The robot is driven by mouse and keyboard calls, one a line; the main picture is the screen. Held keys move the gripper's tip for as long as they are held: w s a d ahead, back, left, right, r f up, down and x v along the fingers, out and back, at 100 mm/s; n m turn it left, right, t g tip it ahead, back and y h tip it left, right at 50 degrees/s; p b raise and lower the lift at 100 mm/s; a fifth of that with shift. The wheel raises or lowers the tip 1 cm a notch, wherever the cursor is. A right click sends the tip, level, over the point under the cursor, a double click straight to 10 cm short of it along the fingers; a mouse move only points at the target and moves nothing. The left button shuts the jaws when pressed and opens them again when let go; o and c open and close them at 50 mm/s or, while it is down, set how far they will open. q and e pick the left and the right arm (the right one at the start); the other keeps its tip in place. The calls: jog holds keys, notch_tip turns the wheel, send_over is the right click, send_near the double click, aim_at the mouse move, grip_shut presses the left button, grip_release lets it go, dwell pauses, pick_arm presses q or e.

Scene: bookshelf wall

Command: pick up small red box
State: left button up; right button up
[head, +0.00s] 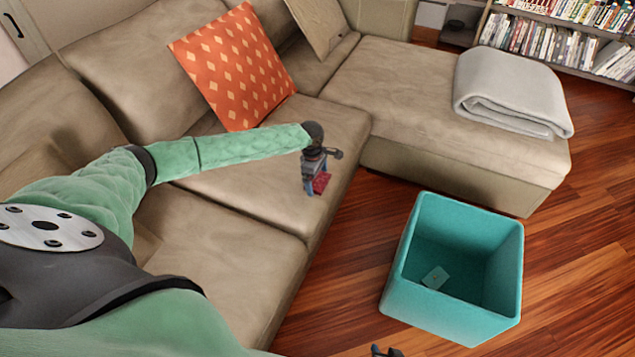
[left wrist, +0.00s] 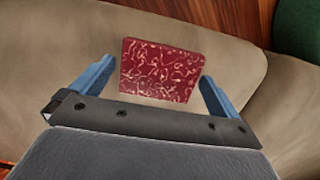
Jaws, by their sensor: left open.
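The small red box (head: 322,182) lies on the beige sofa seat, near its front edge. In the left wrist view the box (left wrist: 160,72) is dark red with pale squiggles. My left gripper (head: 314,184) is right over the box, pointing down. Its blue fingers (left wrist: 157,74) are open, one on each side of the box, with a visible gap on both sides. Part of the box is hidden by the gripper in the head view. A dark tip of my right gripper (head: 386,351) shows at the bottom edge; its jaws cannot be made out.
A teal open bin (head: 450,318) with a small pale item (head: 435,277) inside stands on the wooden floor right of the sofa (head: 235,270). An orange patterned cushion (head: 232,65) leans behind my left arm. A folded grey blanket (head: 510,90) lies on the chaise. Bookshelves stand at top right.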

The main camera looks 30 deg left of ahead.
pick_arm(q)
jog(key=c, duration=0.9)
